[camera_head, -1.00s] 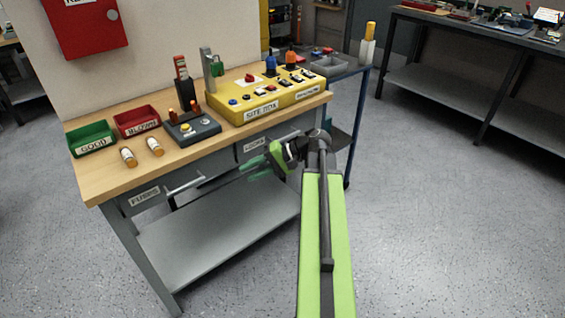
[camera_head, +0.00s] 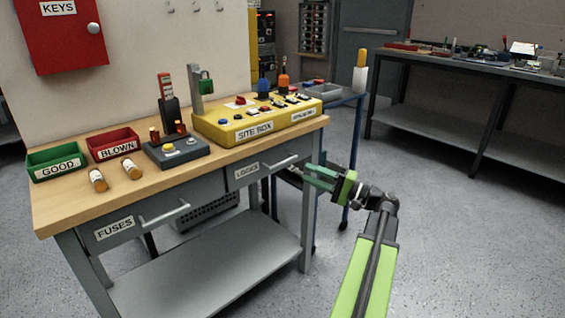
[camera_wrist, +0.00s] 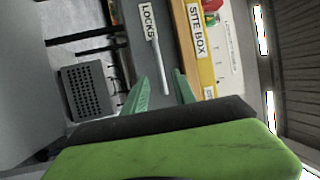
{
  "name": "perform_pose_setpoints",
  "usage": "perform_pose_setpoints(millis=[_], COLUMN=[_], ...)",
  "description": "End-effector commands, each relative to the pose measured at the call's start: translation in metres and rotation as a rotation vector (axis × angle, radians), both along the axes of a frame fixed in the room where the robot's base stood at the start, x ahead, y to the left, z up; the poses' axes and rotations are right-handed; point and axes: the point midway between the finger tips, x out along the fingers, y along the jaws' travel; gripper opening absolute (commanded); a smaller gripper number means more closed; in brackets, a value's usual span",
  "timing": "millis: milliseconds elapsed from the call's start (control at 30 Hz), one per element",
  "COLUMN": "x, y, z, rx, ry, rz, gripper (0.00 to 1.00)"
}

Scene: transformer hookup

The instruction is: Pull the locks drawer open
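The locks drawer (camera_head: 242,180) is under the right part of the wooden workbench, marked LOCKS, and looks shut. Its pale bar handle (camera_head: 281,162) runs across its front. My gripper (camera_head: 307,176) is just right of and slightly below the handle's right end, pointing left toward the bench. In the wrist view, my gripper's two green fingers (camera_wrist: 162,78) are spread apart with nothing held. The handle (camera_wrist: 159,68) shows ahead, its near end lined up between the fingertips in the picture. How far it is in depth I cannot tell.
The fuses drawer (camera_head: 130,226) is to the left, with its own handle. The yellow site box (camera_head: 215,135) and the green and red bins stand on the benchtop (camera_head: 60,206). A blue-framed cart (camera_head: 357,130) stands behind my gripper. Open floor lies at the right.

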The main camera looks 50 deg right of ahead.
Motion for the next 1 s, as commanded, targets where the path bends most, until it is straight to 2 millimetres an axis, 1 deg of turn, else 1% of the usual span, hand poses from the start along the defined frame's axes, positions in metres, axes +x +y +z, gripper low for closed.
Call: perform_pose_setpoints(millis=[33,200,300,400,500,600,833,1000], x=[0.013,0.052,0.071,0.085,0.094,0.097,0.097,0.097], y=[0.005,0.018,0.024,0.028,0.031,0.032,0.032,0.032], z=[0.005,0.012,0.016,0.018,0.019,0.019,0.019,0.019], rx=[0.000,0.001,0.001,0.000,0.000,0.000,0.000,0.000], ry=[0.000,0.000,0.001,0.001,0.001,0.001,0.001,0.001], rz=[0.003,0.002,0.000,0.000,-0.003,-0.003,-0.003,-0.004], gripper=[0.32,0.32,0.32,0.32,0.32,0.32,0.32,0.10])
